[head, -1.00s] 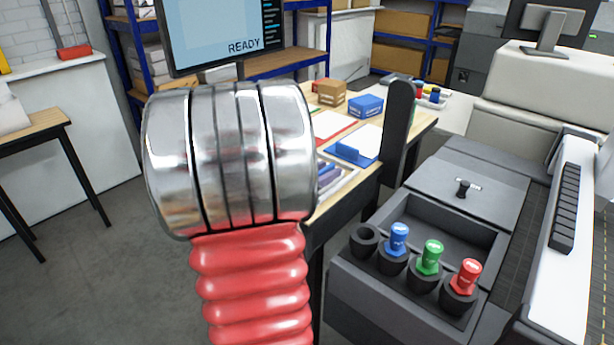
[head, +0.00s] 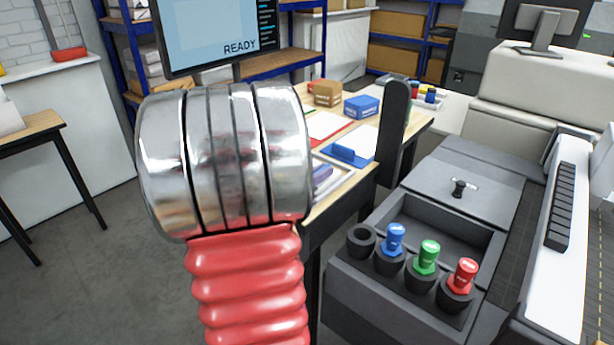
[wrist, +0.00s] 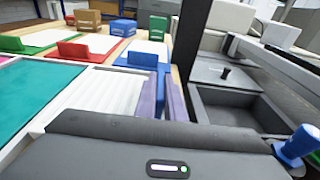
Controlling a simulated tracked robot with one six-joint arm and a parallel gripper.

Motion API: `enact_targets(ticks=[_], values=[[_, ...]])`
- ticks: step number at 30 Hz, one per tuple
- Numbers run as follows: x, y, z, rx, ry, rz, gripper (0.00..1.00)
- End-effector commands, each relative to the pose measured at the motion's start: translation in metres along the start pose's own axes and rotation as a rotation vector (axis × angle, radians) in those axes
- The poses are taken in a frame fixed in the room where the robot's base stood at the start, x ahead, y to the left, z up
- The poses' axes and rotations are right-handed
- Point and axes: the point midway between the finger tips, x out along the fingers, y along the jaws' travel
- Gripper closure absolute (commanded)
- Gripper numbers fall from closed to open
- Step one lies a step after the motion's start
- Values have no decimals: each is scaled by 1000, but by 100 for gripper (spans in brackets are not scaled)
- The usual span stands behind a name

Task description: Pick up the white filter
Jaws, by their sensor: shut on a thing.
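The grey body of my gripper (wrist: 125,150), with a small lit indicator, fills the bottom of the wrist view. Its fingertips and the thing between them are hidden. I cannot pick out a white filter for certain. A white ribbed panel (wrist: 108,95) lies just beyond my gripper, between a teal panel (wrist: 38,90) and purple bars (wrist: 152,98). I cannot tell whether it is a filter or a tray floor. In the head view my arm covers the middle and my gripper does not show.
A grey bin (head: 440,228) stands at the right. Blue (head: 394,240), green (head: 428,256) and red (head: 464,275) capped pieces stand in holders before it. A black post (head: 393,135) rises beside the table. Brown (head: 327,93) and blue (head: 361,106) boxes stand farther back.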

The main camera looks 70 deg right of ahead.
Motion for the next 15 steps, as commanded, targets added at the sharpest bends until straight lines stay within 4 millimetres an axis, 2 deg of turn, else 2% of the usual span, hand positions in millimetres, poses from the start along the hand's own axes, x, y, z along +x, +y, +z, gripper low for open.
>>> enact_targets(ticks=[8,15], values=[[-1,0,10,4,-3,0,100],[-6,0,42,7,-4,0,100]])
